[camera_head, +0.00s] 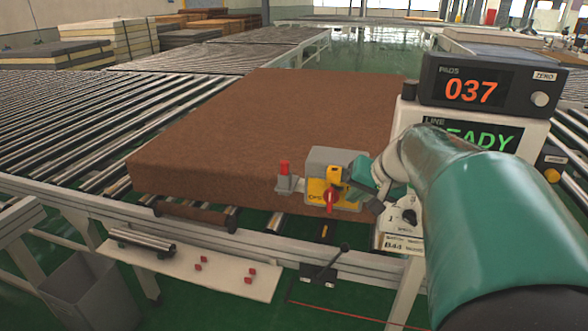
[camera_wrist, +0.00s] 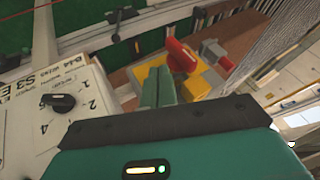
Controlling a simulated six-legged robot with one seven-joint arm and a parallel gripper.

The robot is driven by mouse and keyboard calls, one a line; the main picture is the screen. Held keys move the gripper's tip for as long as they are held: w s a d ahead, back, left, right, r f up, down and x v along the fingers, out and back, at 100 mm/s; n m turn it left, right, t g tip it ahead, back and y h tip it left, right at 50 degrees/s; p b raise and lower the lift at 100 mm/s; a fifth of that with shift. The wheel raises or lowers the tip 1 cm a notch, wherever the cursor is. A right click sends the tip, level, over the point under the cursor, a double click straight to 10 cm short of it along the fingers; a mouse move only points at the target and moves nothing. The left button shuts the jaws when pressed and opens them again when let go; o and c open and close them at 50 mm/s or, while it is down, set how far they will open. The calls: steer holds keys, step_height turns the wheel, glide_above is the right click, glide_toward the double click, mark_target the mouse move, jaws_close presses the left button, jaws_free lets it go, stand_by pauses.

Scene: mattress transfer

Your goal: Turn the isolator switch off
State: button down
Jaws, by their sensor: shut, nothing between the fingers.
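The isolator switch is a grey box (camera_head: 322,160) with a yellow plate (camera_head: 315,188) and a red rotary handle (camera_head: 331,200), at the conveyor's front edge. The handle stands close to upright in the head view; its exact setting is unclear. In the wrist view the red handle (camera_wrist: 181,55) and yellow plate (camera_wrist: 197,87) lie just beyond my fingers. My gripper (camera_head: 360,177) is shut and empty, at the right side of the switch box. Its teal fingers (camera_wrist: 158,88) point toward the handle; I cannot tell whether they touch the switch.
A brown mattress (camera_head: 260,120) lies on the rollers behind the switch. A red-topped post (camera_head: 284,168) stands left of it. Displays reading 037 (camera_head: 470,91) and READY (camera_head: 475,134) stand at right. A dial panel (camera_wrist: 62,103) is beside my gripper. A shelf (camera_head: 190,270) holds red pegs below.

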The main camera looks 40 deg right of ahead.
mark_target(332, 196)
steer(key=shift+w+a, duration=0.65)
steer(key=shift+w, duration=0.3)
